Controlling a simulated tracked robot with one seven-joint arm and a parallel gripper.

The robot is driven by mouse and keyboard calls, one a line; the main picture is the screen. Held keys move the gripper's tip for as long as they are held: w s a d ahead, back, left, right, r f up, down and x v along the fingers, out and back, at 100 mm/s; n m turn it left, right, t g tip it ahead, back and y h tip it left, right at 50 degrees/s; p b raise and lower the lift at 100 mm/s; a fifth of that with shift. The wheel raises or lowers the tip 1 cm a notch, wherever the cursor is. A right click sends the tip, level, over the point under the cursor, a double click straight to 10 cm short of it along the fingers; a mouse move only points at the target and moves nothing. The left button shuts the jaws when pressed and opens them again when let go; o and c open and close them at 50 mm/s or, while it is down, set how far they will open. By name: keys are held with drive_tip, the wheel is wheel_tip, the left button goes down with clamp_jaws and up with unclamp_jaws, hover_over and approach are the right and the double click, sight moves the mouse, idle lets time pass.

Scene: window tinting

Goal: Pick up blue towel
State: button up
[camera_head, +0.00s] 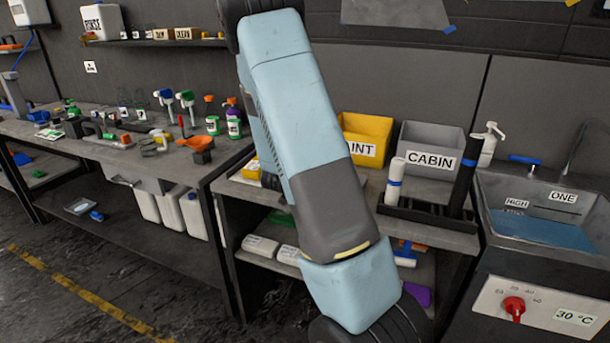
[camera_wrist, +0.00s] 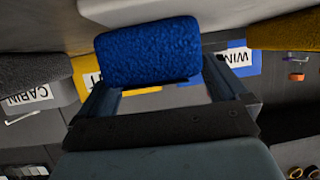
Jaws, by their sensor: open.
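The blue towel (camera_wrist: 148,50) is a thick, textured, rounded block in the upper middle of the wrist view. My gripper (camera_wrist: 155,76) is open, with one finger on each side of the towel's lower edge. The towel lies at the fingertips, and I cannot tell whether either finger touches it. In the head view my arm fills the middle, and neither my gripper nor the blue towel can be made out there.
The wrist view is upside down. It shows a grey bin labelled CABIN (camera_wrist: 62,98), a blue bin (camera_wrist: 240,69) and a dark yellow towel (camera_wrist: 285,32). In the head view, a yellow bin (camera_head: 376,127) and grey bin (camera_head: 416,143) stand beside the sink (camera_head: 484,200).

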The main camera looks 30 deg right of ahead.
drive_tip(key=shift+w+d+f, duration=0.25)
drive_tip(key=shift+w+d, duration=0.15)
drive_tip(key=shift+d, duration=0.05)
drive_tip(key=c, duration=1)
drive_tip(key=shift+c, duration=0.2)
drive_tip(key=shift+r, duration=0.1)
